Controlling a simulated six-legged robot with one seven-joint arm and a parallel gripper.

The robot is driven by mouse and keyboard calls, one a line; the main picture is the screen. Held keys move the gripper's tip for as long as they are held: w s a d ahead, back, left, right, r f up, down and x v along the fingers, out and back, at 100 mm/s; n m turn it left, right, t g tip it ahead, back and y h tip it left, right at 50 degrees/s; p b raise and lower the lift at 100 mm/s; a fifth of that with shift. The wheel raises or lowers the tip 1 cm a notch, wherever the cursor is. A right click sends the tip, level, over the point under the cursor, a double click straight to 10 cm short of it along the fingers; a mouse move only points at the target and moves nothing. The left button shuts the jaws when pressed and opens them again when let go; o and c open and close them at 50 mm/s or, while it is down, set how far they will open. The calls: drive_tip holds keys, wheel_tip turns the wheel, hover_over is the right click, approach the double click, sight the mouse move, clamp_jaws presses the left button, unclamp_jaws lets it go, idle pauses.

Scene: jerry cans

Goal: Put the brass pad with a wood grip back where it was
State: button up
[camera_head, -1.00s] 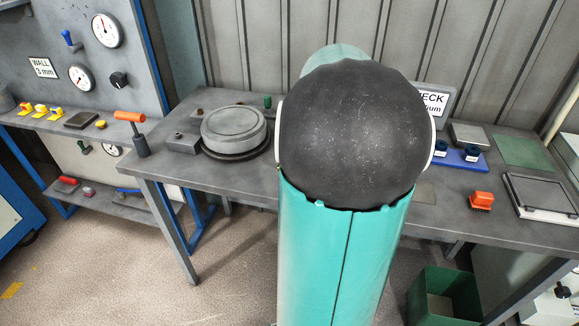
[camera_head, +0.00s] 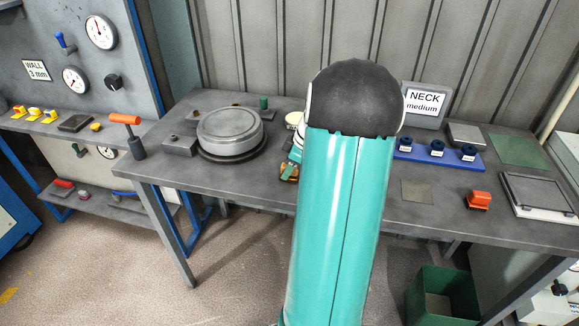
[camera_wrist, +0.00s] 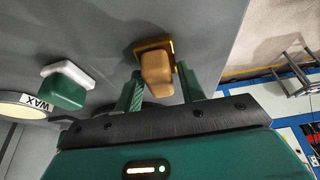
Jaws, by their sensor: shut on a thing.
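The brass pad with a wood grip (camera_wrist: 156,70) is between the two green fingers of my gripper (camera_wrist: 161,86) in the wrist view. The fingers are shut on its tan wooden grip; the brass plate lies beyond it, over the grey table top (camera_wrist: 205,20). I cannot tell whether the plate touches the table. In the head view my gripper (camera_head: 296,158) shows just left of my arm, and a small part of the brass pad (camera_head: 288,173) shows below it near the table's front edge. My arm hides part of the table.
A green block with a white base (camera_wrist: 65,84) and a round WAX piece (camera_wrist: 22,105) stand nearby. A large round grey pot (camera_head: 230,130) is to the left.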

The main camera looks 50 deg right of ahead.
drive_tip(key=o, duration=0.9)
drive_tip(key=shift+f, duration=0.1)
drive_tip(key=shift+o, duration=0.2)
drive_tip(key=v, duration=1.2)
drive_tip(key=w+a+r+m+h, duration=0.1)
drive_tip(key=w+a+r, duration=0.2)
drive_tip(key=a, duration=0.9)
drive_tip(key=w+a+r+m+h, duration=0.1)
drive_tip(key=w+a+r, duration=0.15)
drive_tip(key=a, duration=0.85)
drive_tip(key=s+a+m, duration=0.1)
drive_tip(key=s+a, duration=0.2)
drive_tip(key=a, duration=0.3)
drive_tip(key=s+a+t, duration=0.1)
drive_tip(key=s+a, duration=0.2)
drive_tip(key=a, duration=0.4)
drive_tip(key=s+a+m, duration=0.1)
drive_tip(key=s+a, duration=0.2)
drive_tip(key=a, duration=0.4)
drive_tip(key=shift+m, duration=0.3)
